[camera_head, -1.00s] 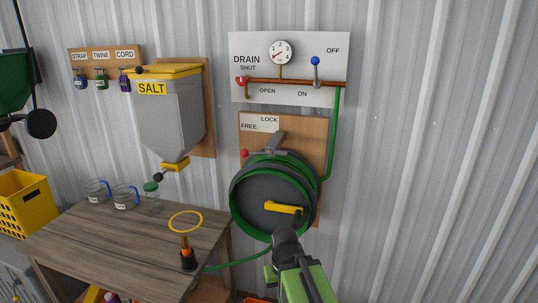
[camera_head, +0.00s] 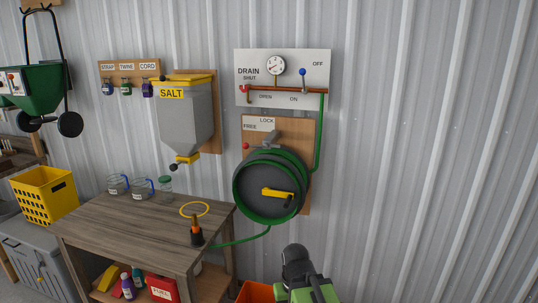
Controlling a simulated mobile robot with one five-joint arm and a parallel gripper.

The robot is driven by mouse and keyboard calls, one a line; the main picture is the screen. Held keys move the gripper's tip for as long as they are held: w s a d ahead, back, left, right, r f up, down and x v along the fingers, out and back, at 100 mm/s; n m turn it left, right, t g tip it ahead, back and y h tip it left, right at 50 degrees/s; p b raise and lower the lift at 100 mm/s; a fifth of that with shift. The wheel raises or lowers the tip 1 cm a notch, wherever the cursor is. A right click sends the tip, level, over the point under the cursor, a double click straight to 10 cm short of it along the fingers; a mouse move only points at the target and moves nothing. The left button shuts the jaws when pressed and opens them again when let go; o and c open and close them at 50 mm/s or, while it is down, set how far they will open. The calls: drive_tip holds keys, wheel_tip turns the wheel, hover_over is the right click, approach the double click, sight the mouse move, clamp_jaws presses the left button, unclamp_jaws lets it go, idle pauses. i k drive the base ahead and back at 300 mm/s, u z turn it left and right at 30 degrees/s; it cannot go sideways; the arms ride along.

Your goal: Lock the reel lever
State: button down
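The hose reel (camera_head: 270,186) is a dark drum with green hose and a yellow crank, mounted on a wooden board (camera_head: 308,150) on the wall. The reel lever (camera_head: 246,146) has a red knob at its left end, which sits just below the word FREE on the label (camera_head: 259,124). LOCK is written up and to the right of FREE. A grey bracket (camera_head: 271,138) stands above the drum. My green and black arm shows at the bottom, below the reel and apart from it. I cannot make out the gripper's fingers.
A wooden table (camera_head: 95,222) stands left of the reel, with jars and an orange-black nozzle (camera_head: 196,233) on it. An orange bin (camera_head: 257,292) is low beside my arm. The drain panel (camera_head: 320,65) hangs above the reel. The wall to the right is bare.

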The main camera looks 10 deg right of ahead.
sight(245, 146)
drive_tip(key=u, duration=0.2)
drive_tip(key=i, duration=0.8)
drive_tip(key=z, duration=0.1)
drive_tip(key=k, duration=1)
drive_tip(key=z, duration=0.85)
drive_tip(key=i, duration=1.5)
drive_tip(key=u, duration=1.2)
